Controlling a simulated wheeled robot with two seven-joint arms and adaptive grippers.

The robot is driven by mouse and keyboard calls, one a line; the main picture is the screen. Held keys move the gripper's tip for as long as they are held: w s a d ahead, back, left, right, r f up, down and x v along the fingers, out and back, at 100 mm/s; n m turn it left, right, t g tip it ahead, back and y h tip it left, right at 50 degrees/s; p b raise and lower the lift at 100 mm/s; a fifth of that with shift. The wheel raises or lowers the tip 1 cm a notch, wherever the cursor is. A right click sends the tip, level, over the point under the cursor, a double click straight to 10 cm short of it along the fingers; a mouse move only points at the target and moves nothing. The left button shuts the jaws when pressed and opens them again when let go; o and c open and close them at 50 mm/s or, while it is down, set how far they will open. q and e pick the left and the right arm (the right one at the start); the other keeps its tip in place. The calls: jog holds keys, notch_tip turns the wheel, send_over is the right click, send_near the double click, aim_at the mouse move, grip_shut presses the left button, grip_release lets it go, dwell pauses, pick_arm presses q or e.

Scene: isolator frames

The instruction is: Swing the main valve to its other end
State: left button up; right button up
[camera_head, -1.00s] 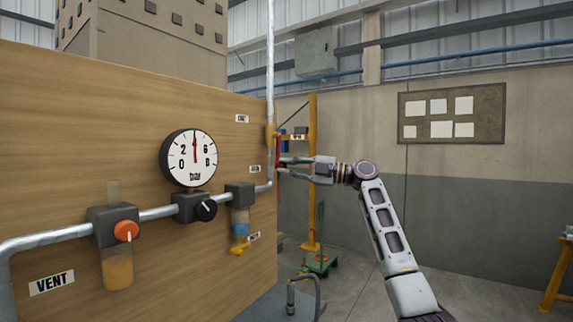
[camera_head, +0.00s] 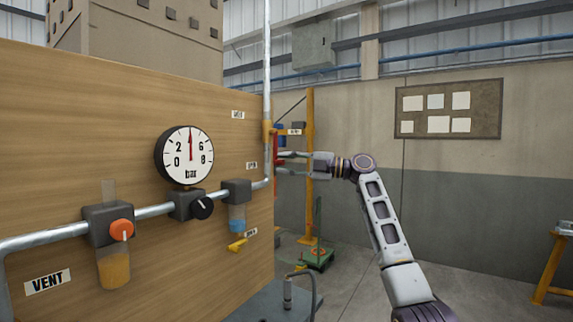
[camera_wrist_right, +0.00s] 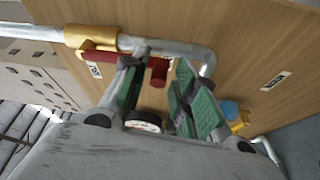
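The main valve is a yellow body (camera_head: 267,131) on the upright pipe at the right edge of the wooden panel, with a red lever (camera_head: 276,148) hanging down. In the right wrist view the yellow body (camera_wrist_right: 92,40) is at the upper left. The red lever (camera_wrist_right: 98,57) runs right from it, passes behind one finger, and its round red end shows between the fingers. My right gripper (camera_head: 280,163) is open at the lever, its green-padded fingers (camera_wrist_right: 163,98) apart. I cannot tell whether either finger touches the lever. My left gripper is not in view.
The panel carries a round bar gauge (camera_head: 185,155), an orange knob (camera_head: 122,230), a black knob (camera_head: 202,208) and a small yellow tap (camera_head: 237,245) along a grey pipe. A yellow post (camera_head: 310,200) stands behind my gripper.

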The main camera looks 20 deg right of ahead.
jog(key=shift+s, duration=0.1)
dwell(0.3)
jog(key=v, duration=1.2)
dwell(0.6)
